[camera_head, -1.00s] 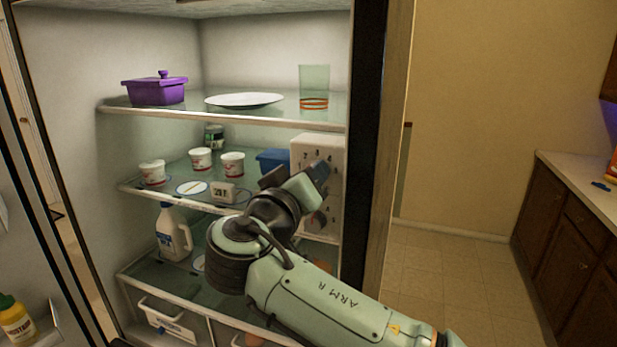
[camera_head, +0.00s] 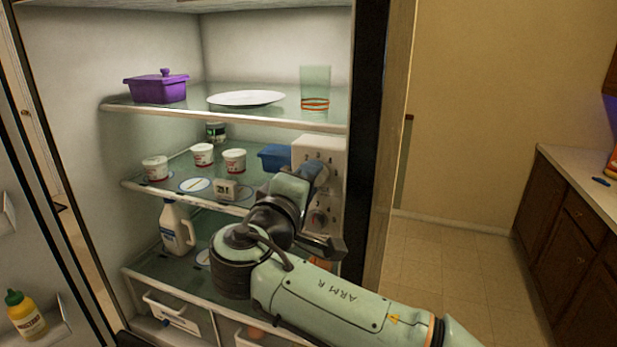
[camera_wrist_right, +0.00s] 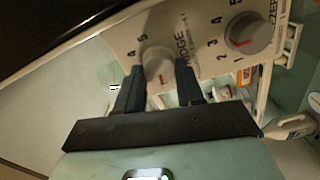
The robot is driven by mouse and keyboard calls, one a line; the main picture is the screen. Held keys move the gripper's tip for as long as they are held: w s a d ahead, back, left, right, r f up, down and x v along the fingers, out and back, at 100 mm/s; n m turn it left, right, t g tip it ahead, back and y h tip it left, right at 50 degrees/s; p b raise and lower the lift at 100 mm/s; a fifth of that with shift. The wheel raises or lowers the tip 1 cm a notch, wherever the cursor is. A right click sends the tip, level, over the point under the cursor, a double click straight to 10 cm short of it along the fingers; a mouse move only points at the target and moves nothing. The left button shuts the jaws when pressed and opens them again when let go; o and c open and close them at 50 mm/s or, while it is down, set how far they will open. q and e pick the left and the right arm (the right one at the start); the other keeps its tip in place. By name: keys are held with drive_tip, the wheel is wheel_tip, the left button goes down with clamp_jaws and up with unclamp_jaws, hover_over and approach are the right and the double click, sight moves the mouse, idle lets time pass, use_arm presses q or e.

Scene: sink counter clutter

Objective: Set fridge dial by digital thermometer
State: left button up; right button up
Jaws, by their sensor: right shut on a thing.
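The white control box (camera_head: 318,147) stands at the right of the fridge's middle shelf. In the right wrist view, the fridge dial (camera_wrist_right: 158,66) is a pale knob beside partly hidden lettering ending in "DGE". My right gripper (camera_wrist_right: 159,72) is shut on this knob, a finger on either side. The second dial (camera_wrist_right: 246,32), by lettering ending in "EZER", is free, with a red mark on its left. The small white digital thermometer (camera_head: 227,190) stands at the middle shelf's front; its digits are too small to read surely. My left gripper is not in view.
White tubs (camera_head: 203,154) and a blue container (camera_head: 275,157) share the middle shelf. A purple lidded dish (camera_head: 156,90), plate (camera_head: 246,98) and glass (camera_head: 315,87) stand above. A white jug (camera_head: 177,228) stands below. The fridge's right frame (camera_head: 365,140) is close to my arm.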

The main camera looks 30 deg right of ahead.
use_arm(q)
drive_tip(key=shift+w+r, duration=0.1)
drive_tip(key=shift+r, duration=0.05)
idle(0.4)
use_arm(e)
drive_tip(key=o, duration=1)
drive_tip(key=shift+o, duration=0.2)
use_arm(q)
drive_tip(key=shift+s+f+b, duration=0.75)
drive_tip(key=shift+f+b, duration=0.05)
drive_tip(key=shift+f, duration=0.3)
use_arm(e)
drive_tip(key=v, duration=1.3)
drive_tip(key=shift+s, duration=0.2)
